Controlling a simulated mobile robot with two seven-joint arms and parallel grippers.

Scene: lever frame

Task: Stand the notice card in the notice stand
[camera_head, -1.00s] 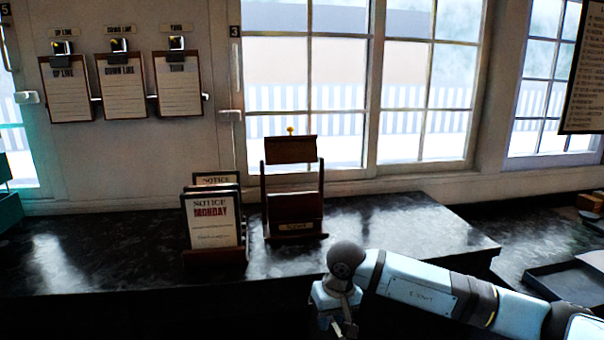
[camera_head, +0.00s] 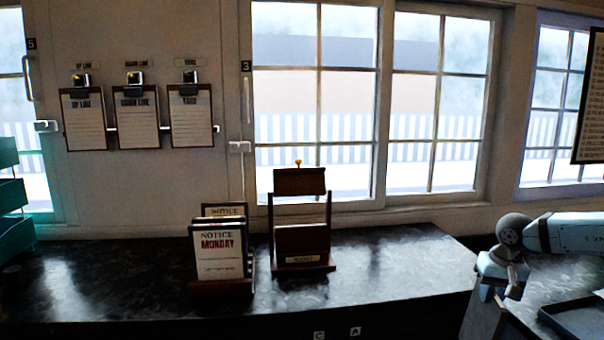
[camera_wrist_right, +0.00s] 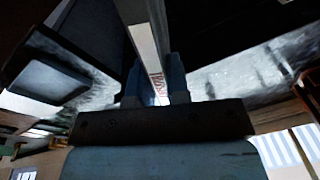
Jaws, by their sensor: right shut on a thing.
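My right gripper (camera_head: 490,293) is at the lower right in the head view. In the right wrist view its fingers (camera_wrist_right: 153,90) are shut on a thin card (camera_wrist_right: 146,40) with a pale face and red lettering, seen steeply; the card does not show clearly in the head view. A dark wooden stand (camera_head: 302,241) with a tilted top panel and a small label stands on the counter, well left of the gripper. Beside it, a low wooden holder (camera_head: 221,289) has upright notice cards; the front one (camera_head: 218,252) reads "NOTICE MONDAY". My left gripper is not in view.
The dark glossy counter (camera_head: 400,268) is clear right of the stand. A dark tray (camera_head: 580,322) lies at the lower right, near my right gripper. Teal trays (camera_head: 14,212) stand at the far left. Windows and hanging clipboards (camera_head: 138,120) are behind.

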